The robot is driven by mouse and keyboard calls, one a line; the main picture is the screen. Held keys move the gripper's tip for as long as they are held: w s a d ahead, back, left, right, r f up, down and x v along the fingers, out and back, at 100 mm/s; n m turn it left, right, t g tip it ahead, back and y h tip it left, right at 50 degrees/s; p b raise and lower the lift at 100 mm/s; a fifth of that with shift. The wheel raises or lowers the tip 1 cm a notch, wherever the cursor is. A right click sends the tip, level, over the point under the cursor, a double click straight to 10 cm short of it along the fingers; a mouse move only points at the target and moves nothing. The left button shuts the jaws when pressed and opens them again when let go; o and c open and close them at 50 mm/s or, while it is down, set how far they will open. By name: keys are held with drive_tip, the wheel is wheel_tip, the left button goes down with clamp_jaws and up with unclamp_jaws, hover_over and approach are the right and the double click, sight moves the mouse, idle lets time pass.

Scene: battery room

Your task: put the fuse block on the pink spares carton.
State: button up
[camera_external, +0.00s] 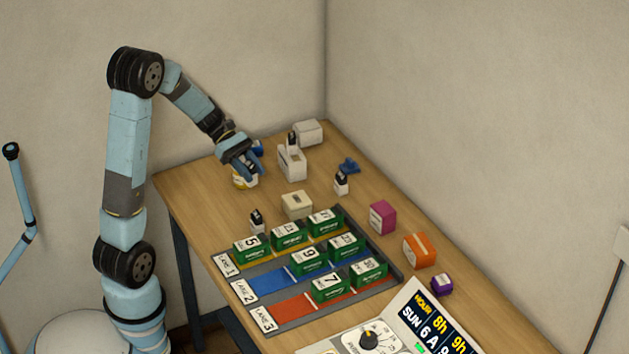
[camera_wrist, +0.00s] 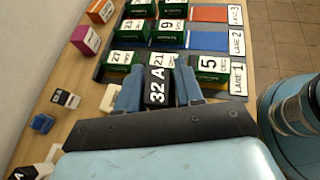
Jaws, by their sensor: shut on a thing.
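My gripper (camera_wrist: 156,92) is shut on a black fuse block (camera_wrist: 157,86) with a white "32 A" label, seen between the blue fingers in the wrist view. In the external view, my gripper (camera_external: 247,171) is low over the table's far left part, with a white and yellow item (camera_external: 245,182) just beneath the fingers; I cannot tell whether that is part of the held block. The pink spares carton (camera_external: 383,217) stands right of the lane tray, well away from my gripper. It also shows at upper left in the wrist view (camera_wrist: 86,39).
Numbered green batteries stand on the lane tray (camera_external: 279,318). An orange carton (camera_external: 419,250) and purple box (camera_external: 442,284) stand near the pink carton. Similar black-and-white blocks (camera_external: 257,220) (camera_external: 341,183), a cream box (camera_external: 296,204), a white holder (camera_external: 291,162) and a blue item (camera_external: 349,165) stand around.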

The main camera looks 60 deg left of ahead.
drive_tip(key=w+d+r+m+g, duration=0.1)
drive_tip(key=w+d+r, duration=0.2)
drive_tip(key=w+d, duration=0.65)
drive_tip(key=m+g, duration=0.1)
hover_over(385, 209)
drive_tip(key=shift+h, duration=0.4)
drive_tip(key=f, duration=0.6)
drive_tip(key=shift+s+a+f, duration=0.1)
drive_tip(key=shift+s+f, duration=0.1)
drive_tip(key=shift+f, duration=0.2)
drive_tip(key=shift+w+f, duration=0.1)
drive_tip(key=shift+f, duration=0.1)
drive_tip(key=shift+w+f, duration=0.1)
drive_tip(key=shift+f, duration=1.5)
drive_tip(key=o, duration=1.1)
drive_tip(key=shift+f, duration=0.1)
